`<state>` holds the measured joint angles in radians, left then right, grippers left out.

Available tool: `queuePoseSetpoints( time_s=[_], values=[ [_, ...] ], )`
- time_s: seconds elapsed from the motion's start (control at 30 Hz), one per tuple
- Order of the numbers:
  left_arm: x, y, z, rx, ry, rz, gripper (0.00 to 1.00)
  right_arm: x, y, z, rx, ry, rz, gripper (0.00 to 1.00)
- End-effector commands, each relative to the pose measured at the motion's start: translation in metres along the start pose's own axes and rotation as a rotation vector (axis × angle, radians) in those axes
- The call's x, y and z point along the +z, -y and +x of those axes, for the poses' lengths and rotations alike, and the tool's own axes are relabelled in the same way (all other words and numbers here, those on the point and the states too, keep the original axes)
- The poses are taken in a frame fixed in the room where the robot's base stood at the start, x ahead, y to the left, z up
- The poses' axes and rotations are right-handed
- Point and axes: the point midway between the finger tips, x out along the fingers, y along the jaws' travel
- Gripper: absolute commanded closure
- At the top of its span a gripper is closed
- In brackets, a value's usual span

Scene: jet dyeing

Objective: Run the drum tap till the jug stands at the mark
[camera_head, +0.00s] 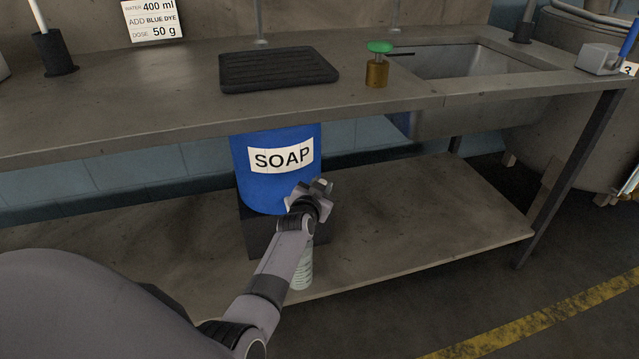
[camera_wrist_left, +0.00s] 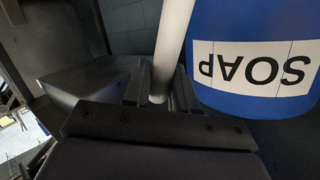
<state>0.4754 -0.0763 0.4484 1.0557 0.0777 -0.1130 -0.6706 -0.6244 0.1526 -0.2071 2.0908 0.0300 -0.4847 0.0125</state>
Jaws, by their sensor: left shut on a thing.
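The blue drum (camera_head: 250,185) with a SOAP label sits on a dark block under the bench; it also shows upside down in the left wrist view (camera_wrist_left: 245,20). My left gripper (camera_head: 320,188) is at the drum's lower front right. In the left wrist view its fingers (camera_wrist_left: 160,95) are shut on a pale rod (camera_wrist_left: 173,45), which looks like the drum tap's handle. The tap body is hidden behind my gripper in the head view. The clear jug (camera_head: 302,272) with mark lines stands low beneath, partly covered by my left arm. Its liquid level cannot be told. My right gripper is out of view.
The bench top (camera_head: 190,75) overhangs the drum, and the lower shelf (camera_head: 420,235) is clear to the right. On the bench are a black ribbed mat (camera_head: 280,68), a brass piece with a green top (camera_head: 378,70), a sink (camera_head: 465,62) and a dye card (camera_head: 152,18).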

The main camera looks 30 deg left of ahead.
Motion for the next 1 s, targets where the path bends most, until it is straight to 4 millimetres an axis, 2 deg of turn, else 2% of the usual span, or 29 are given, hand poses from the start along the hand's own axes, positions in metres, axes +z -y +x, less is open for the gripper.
queuePoseSetpoints(
  time_s=[0.13,0.17,0.2,0.57,0.73,1.0],
  values=[
    [-0.001,0.001,0.0,-0.002,-0.003,-0.001,1.0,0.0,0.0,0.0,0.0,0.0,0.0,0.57],
    [-0.001,0.001,0.0,-0.002,-0.003,-0.001,0.67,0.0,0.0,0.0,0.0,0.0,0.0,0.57],
    [-0.001,0.001,0.0,-0.002,-0.004,-0.001,0.55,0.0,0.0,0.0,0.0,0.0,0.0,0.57],
    [-0.001,0.0,-0.002,-0.001,-0.002,-0.001,0.55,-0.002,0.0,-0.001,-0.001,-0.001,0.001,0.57],
    [-0.002,0.001,-0.017,0.0,0.0,0.0,0.55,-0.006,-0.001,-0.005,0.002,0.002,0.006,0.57],
    [-0.002,0.001,-0.052,-0.001,-0.001,-0.001,0.55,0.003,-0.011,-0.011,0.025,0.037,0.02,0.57]
  ],
)
